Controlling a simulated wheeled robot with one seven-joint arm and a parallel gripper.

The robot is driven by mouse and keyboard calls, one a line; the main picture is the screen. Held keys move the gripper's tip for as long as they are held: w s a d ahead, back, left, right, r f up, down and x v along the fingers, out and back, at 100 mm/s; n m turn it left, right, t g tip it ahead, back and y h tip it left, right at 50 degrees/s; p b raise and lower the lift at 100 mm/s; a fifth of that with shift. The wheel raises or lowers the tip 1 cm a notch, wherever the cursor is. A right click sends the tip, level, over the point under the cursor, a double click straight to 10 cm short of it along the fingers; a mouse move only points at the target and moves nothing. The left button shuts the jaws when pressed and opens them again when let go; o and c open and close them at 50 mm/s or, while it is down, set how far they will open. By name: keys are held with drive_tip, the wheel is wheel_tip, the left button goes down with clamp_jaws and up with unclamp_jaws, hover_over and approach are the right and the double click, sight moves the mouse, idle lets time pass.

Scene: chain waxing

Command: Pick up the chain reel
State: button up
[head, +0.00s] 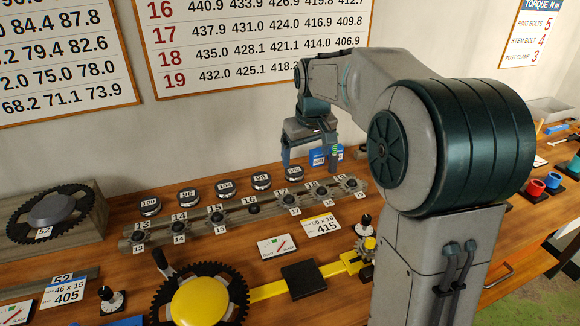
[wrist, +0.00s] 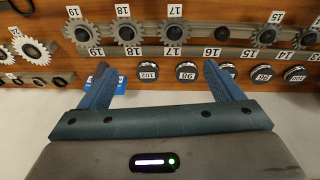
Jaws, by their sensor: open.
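Several chain reels, short dark cylinders with silver rims and white number tags, stand in a row at the back of the bench. The 102 reel (head: 294,175) is at the right end of the row in the head view, with the 98 reel (head: 262,182) to its left. In the wrist view the 102 reel (wrist: 147,72) and 98 reel (wrist: 187,72) show between my fingers. My gripper (head: 310,164) is open and empty, fingers down, near the 102 reel; it also shows in the wrist view (wrist: 157,72). I cannot tell which reel is meant.
A rail with several toothed sprockets (head: 215,217) runs just in front of the reels. A blue box (head: 318,158) stands right of the 102 reel, close to my fingers. The wall (head: 230,120) is close behind. A large yellow-centred chainring (head: 200,300) is at front.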

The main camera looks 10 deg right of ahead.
drive_tip(key=w+f+n, duration=0.1)
drive_tip(key=w+f, duration=0.2)
drive_tip(key=w, duration=0.7)
drive_tip(key=y, duration=0.1)
approach(295, 170)
drive_tip(key=p+x, duration=0.2)
drive_tip(key=x, duration=0.1)
drive_tip(key=shift+a+f, duration=0.15)
drive_tip(key=shift+a, duration=0.15)
drive_tip(key=shift+d+p+x, duration=0.15)
drive_tip(key=shift+p+x, duration=0.45)
drive_tip(key=shift+x, duration=0.75)
drive_tip(key=shift+d+p+x, duration=0.15)
drive_tip(key=shift+p+x, duration=0.4)
drive_tip(key=shift+x, duration=0.75)
drive_tip(key=shift+s+a, duration=0.1)
drive_tip(key=c, duration=1.4)
drive_tip(key=shift+o, duration=0.2)
